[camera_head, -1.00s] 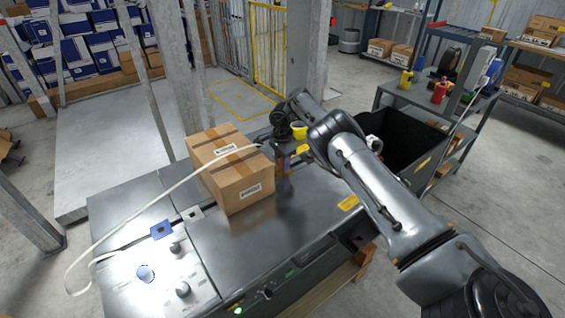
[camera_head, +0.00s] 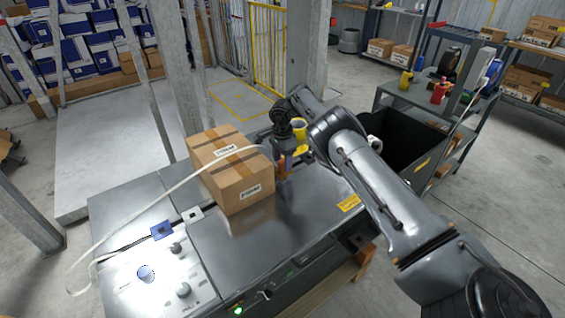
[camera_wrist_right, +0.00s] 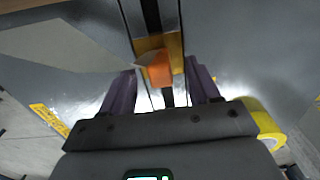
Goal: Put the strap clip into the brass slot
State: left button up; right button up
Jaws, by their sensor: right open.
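An orange strap clip (camera_wrist_right: 158,72) sits at the brass slot (camera_wrist_right: 174,44), a brass-coloured block with a dark slit, in the right wrist view. The clip overlaps the block's near edge; I cannot tell how deep it sits. The white strap (camera_head: 150,207) runs over the carton to the clip. My right gripper (camera_wrist_right: 162,92) is open, its two purple fingers on either side of the clip with gaps. In the head view the right gripper (camera_head: 287,165) is right of the carton, low over the table. My left gripper is not in view.
The taped carton (camera_head: 232,167) stands on the metal table (camera_head: 245,235), close left of the right gripper. A black bin (camera_head: 400,140) is to the right. A blue block (camera_head: 162,230) and knobs are at the table's left end. The table front is clear.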

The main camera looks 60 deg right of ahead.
notch_tip(320, 180, up, 9)
jog(key=p, duration=0.3)
jog(key=shift+f, duration=0.1)
dwell(0.4)
